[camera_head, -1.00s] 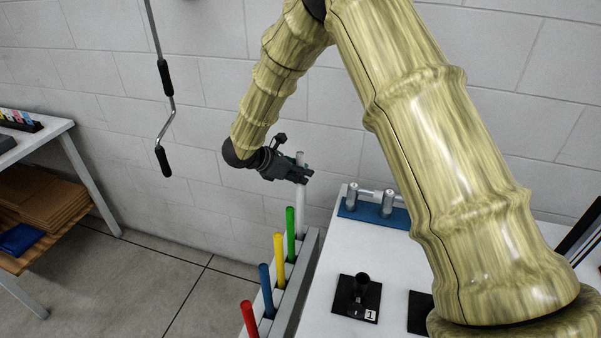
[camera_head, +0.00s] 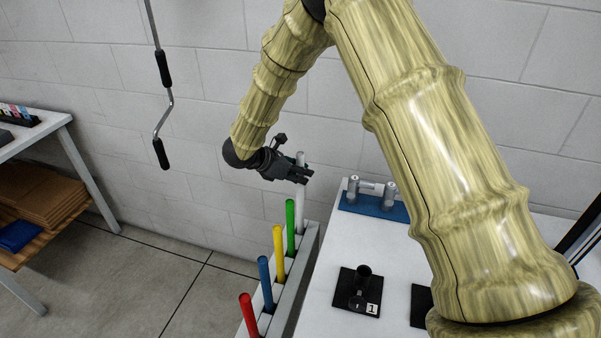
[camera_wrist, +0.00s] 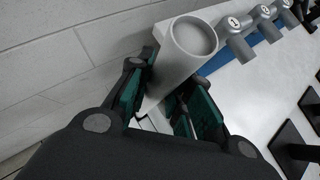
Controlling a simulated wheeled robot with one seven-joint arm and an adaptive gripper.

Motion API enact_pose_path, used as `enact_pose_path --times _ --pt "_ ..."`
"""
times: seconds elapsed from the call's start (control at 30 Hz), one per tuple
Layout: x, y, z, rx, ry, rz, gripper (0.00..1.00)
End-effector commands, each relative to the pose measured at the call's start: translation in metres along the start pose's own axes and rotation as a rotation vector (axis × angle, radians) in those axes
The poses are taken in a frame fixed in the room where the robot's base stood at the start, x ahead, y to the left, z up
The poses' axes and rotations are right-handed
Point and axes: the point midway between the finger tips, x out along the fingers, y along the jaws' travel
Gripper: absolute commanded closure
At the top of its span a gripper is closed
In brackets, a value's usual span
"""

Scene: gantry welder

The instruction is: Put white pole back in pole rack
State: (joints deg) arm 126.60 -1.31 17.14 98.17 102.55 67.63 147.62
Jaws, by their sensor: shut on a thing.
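The white pole (camera_head: 300,207) stands upright at the far end of the pole rack (camera_head: 306,262), behind the green pole (camera_head: 290,226). My gripper (camera_head: 300,175) is shut on the white pole near its top. In the wrist view the white pole's open top end (camera_wrist: 193,37) rises between my green-padded fingers (camera_wrist: 165,103). The pole's lower end is hidden behind the rack and the green pole in the head view, so I cannot tell how deep it sits in its slot. Yellow (camera_head: 279,253), blue (camera_head: 265,282) and red (camera_head: 249,314) poles stand in the rack.
A white table (camera_head: 325,295) stands right of the rack, with a blue fixture (camera_head: 370,208) and a black holder marked 1 (camera_head: 358,292). A crank handle (camera_head: 162,110) hangs at left. A shelf table (camera_head: 62,122) stands far left. The wall is close behind my gripper.

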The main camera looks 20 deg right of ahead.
Motion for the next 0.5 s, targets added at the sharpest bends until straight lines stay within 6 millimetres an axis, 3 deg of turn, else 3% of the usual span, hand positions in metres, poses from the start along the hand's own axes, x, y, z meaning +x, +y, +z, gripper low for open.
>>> enact_pose_path --times 0.5 --pt "0.011 0.000 -0.013 0.000 0.000 0.000 1.00"
